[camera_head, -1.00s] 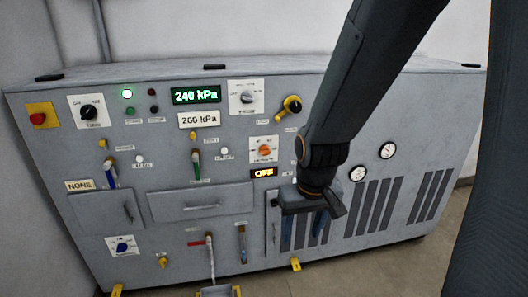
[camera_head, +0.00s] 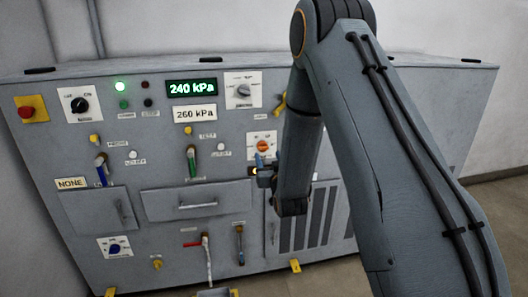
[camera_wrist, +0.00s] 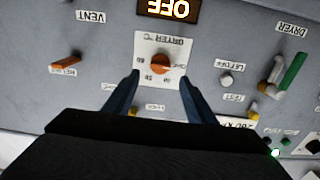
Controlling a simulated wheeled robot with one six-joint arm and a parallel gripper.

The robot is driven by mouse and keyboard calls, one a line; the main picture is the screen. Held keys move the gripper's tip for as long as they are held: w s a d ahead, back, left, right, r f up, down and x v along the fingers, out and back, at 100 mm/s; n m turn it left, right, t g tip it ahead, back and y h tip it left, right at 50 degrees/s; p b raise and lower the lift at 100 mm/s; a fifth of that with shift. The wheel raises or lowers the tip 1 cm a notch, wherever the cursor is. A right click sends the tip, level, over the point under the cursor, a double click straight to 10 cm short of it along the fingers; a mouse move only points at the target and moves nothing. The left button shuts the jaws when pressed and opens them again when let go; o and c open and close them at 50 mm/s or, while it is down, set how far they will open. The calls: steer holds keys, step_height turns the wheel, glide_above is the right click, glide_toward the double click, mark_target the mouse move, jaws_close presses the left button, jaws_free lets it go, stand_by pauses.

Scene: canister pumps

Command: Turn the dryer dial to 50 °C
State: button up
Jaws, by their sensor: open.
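The dryer dial (camera_head: 263,145) is an orange knob on a white plate on the grey panel, partly hidden by my arm in the head view. In the wrist view the dial (camera_wrist: 160,64) appears upside down, its plate lettered "DRYER °C" with small numbers around the knob. My gripper (camera_wrist: 160,77) is open, its two blue fingers on either side of the dial in that view. In the head view my gripper (camera_head: 262,168) is close to the panel just below the dial. The dryer display (camera_wrist: 168,9) reads "OFF".
A green display (camera_head: 191,87) reads 240 kPa above a 260 kPa label (camera_head: 195,113). A drawer (camera_head: 197,203) lies lower left.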

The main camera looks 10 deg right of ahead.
mark_target(264, 148)
steer(key=w, duration=0.7)
steer(key=shift+w+p, duration=0.3)
steer(key=shift+p, duration=0.05)
steer(key=shift+c, duration=0.2)
steer(key=c, duration=1)
